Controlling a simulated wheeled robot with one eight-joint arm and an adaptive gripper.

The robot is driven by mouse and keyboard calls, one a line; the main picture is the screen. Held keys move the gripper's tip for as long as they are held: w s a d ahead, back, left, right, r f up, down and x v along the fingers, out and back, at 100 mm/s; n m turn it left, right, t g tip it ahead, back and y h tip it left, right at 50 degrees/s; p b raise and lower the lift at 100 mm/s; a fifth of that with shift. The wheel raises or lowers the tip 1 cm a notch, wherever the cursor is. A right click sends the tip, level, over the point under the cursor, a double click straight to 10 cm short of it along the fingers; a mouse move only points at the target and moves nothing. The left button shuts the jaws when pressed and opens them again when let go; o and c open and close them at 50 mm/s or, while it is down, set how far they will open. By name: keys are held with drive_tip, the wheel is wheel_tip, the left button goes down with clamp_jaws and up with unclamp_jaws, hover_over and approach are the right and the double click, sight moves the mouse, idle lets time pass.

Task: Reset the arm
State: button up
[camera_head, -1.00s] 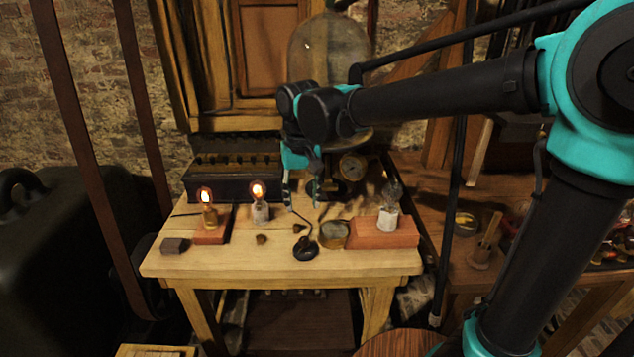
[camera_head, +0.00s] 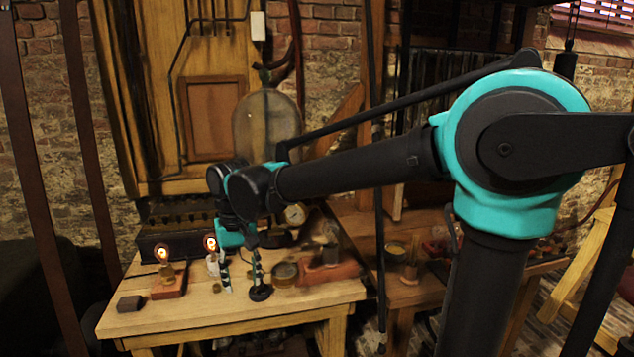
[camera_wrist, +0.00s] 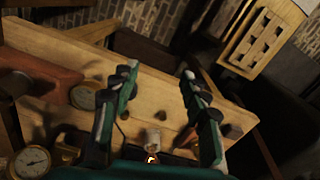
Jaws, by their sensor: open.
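My gripper (camera_head: 243,282) is open and hangs over the front middle of the wooden workbench (camera_head: 215,318), its fingers pointing down. In the wrist view its two fingers (camera_wrist: 160,72) are spread with nothing held between them. A lit lamp (camera_head: 163,257) stands on a reddish block at the bench's left. A second lit lamp (camera_head: 212,250) stands just left of my gripper. It also shows low between the fingers in the wrist view (camera_wrist: 152,140). A black round-based thing (camera_head: 260,293) sits by the right finger; whether they touch I cannot tell.
A round dish (camera_head: 285,273) and a red block (camera_head: 330,272) with a small dark jar lie right of my gripper. A dial gauge (camera_head: 295,214) and a glass bell jar (camera_head: 267,130) stand behind. A dark block (camera_head: 130,303) lies at the left. A side table (camera_head: 410,288) adjoins on the right.

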drive_tip(key=w+d+f+m+t, duration=0.1)
drive_tip(key=d+f, duration=0.2)
drive_tip(key=d, duration=0.4)
drive_tip(key=w+d+f+m+y, duration=0.1)
drive_tip(key=w+d+f, duration=0.1)
drive_tip(key=d, duration=0.5)
drive_tip(key=w+d+f+m+t, duration=0.1)
drive_tip(key=d+f, duration=0.2)
drive_tip(key=d, duration=0.4)
drive_tip(key=s+d+f+m+t, duration=0.1)
drive_tip(key=s+d+f, duration=0.2)
drive_tip(key=d, duration=0.5)
drive_tip(key=s+d+f+m+t+h, duration=0.1)
drive_tip(key=s+d+f, duration=0.3)
drive_tip(key=d, duration=0.3)
drive_tip(key=shift+d+f, duration=0.35)
drive_tip(key=shift+f, duration=0.15)
